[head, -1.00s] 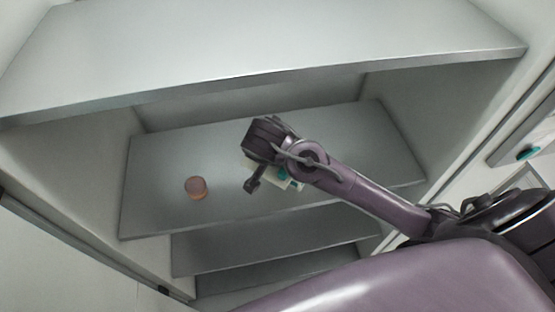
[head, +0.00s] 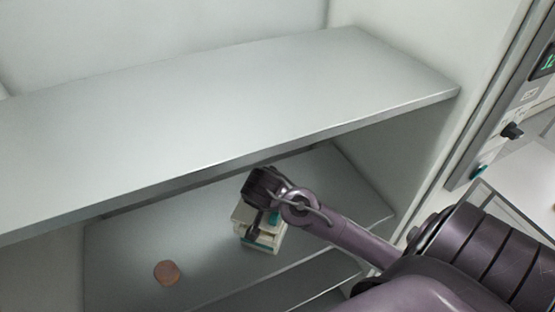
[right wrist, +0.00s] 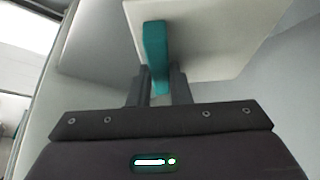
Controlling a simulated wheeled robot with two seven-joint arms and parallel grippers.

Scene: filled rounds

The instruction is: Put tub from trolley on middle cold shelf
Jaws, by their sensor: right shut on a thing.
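The tub (head: 266,238) is a white box with teal parts, in the head view at the centre bottom, above or on the shelf (head: 215,265) below the upper one; I cannot tell whether it touches. My right gripper (head: 253,225) is at the tub, and its arm comes in from the right. In the right wrist view, the fingers (right wrist: 160,88) are shut on the teal grip (right wrist: 155,45) of the tub, under its pale, wide face (right wrist: 210,35). My left gripper is not in view.
A small brown round item (head: 167,272) lies on the same shelf, left of the tub, with clear shelf between. The wide upper shelf (head: 220,120) is empty and overhangs. A cabinet side wall (head: 405,150) stands to the right, with a control panel (head: 520,115) beyond.

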